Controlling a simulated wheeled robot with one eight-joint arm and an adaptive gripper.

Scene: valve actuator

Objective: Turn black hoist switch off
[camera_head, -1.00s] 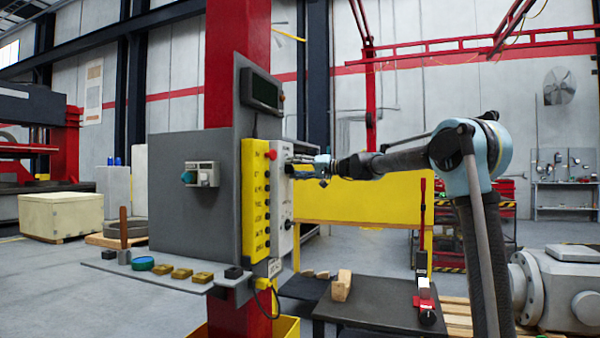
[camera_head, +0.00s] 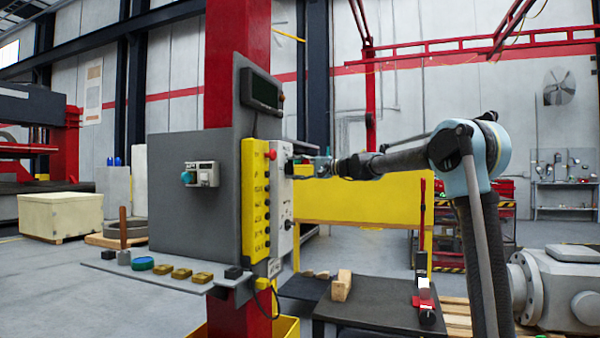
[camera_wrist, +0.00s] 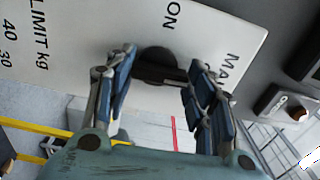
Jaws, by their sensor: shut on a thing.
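The black hoist switch (camera_wrist: 156,62) is a round dark knob with a bar across it. It sits on a white panel (camera_wrist: 75,35) with printed words, partly cut off, including "ON" and "MA". In the head view the white panel (camera_head: 283,212) is seen edge-on beside the yellow box on the red column. My gripper (camera_wrist: 158,80) has its two blue-padded fingers on either side of the knob's bar and is shut on it. In the head view my gripper (camera_head: 300,166) reaches the panel's upper part from the right, and the knob is hidden there.
A yellow button box (camera_head: 255,200) and a grey display (camera_head: 262,92) are close to the left of the panel. A grey shelf (camera_head: 110,265) with small parts juts out below. A dark table (camera_head: 375,300) stands lower right.

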